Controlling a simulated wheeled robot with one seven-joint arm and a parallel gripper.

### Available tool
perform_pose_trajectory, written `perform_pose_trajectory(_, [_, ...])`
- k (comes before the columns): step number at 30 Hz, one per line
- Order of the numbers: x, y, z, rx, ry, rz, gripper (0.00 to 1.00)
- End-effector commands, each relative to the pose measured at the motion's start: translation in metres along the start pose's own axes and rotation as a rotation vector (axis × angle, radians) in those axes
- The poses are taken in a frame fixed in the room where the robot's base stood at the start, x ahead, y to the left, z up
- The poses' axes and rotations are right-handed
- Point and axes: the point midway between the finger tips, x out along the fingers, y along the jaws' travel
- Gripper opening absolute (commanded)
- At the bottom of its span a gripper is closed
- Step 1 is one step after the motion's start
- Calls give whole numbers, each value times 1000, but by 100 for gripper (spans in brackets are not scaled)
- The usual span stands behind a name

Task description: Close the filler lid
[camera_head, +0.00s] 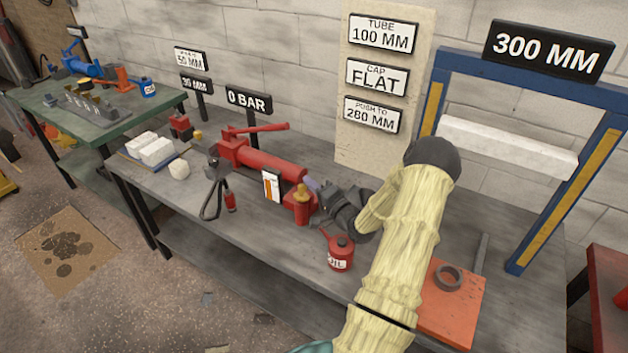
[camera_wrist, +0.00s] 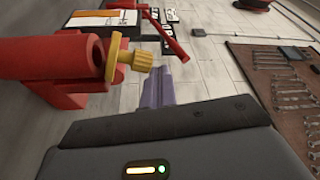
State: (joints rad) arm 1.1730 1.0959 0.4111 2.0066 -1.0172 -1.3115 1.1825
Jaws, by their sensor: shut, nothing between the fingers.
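The yellow filler lid (camera_head: 302,192), with its knob, is at the top of an upright red filler (camera_head: 302,212) on the red hand pump (camera_head: 268,165). In the wrist view the yellow lid (camera_wrist: 135,60) is at the end of the red cylinder (camera_wrist: 50,55), and a dark patch shows beside its disc. My gripper's purple fingers (camera_head: 311,183) are shut and empty, just right of the lid. They also show close beside the knob in the wrist view (camera_wrist: 158,85); contact is unclear.
A red oil can (camera_head: 340,251) stands in front of my wrist. A sign reading 0 BAR (camera_head: 249,101) stands behind the pump. A blue press frame (camera_head: 540,70) and an orange plate with a dark ring (camera_head: 447,277) are to the right. White blocks (camera_head: 152,148) lie left.

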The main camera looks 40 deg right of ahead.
Motion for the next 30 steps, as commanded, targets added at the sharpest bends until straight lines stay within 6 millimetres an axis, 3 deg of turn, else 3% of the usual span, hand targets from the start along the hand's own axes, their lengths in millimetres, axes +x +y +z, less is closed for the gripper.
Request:
perform_pose_trajectory(24, [-1, 0, 8, 1, -3, -1, 0])
perform_pose_trajectory(30, [-10, 5, 6, 1, -3, 0, 0])
